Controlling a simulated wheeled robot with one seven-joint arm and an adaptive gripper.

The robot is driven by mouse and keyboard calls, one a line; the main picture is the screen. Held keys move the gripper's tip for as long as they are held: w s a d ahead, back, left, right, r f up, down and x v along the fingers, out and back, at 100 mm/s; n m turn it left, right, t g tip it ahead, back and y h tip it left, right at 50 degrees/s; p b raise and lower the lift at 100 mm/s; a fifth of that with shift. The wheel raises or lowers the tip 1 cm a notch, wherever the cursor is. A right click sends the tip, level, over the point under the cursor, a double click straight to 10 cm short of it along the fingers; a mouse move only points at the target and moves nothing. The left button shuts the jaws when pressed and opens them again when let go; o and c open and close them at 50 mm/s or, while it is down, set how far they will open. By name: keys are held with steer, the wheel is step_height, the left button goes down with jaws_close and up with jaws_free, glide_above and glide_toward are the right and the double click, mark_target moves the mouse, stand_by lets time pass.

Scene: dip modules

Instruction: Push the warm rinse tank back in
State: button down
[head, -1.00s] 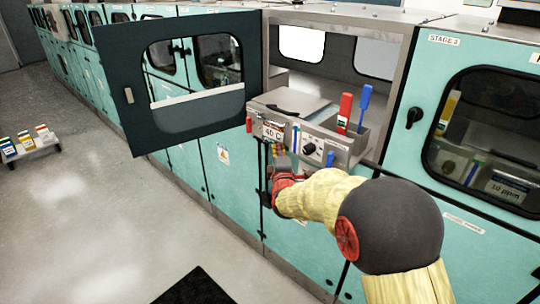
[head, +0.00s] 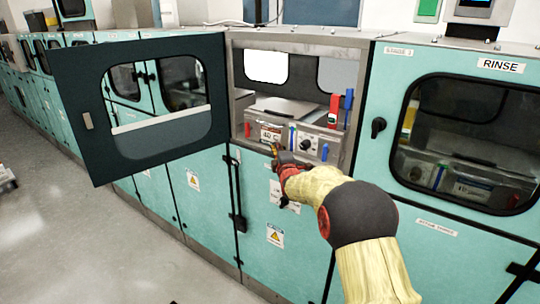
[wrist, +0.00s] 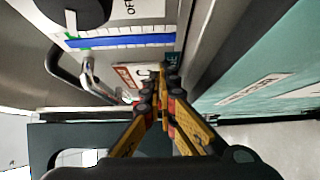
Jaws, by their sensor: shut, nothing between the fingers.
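The warm rinse tank (head: 318,146) is a steel box with a "40 C" display in the open bay, below the window. Its front face also shows close up in the wrist view (wrist: 112,55), with a blue level strip and a bent metal handle. My gripper (head: 275,150) is shut and empty, at the lower front of the tank under the display. In the wrist view its fingertips (wrist: 163,82) are at the lower edge of the front face, beside a red-and-white label. I cannot tell whether they touch it.
The dark door (head: 90,145) of the bay stands wide open to the left. The steel bay frame (head: 355,110) borders the tank on the right. Red and blue upright handles (head: 348,105) rise from the tank's right end. A closed "RINSE" bay (head: 470,140) is to the right.

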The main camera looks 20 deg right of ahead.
steer(key=shift+w+d, duration=0.4)
steer(key=shift+d, duration=0.2)
steer(key=shift+w+d, duration=0.35)
steer(key=shift+d, duration=0.2)
steer(key=shift+r, duration=0.25)
steer(key=shift+b, duration=0.3)
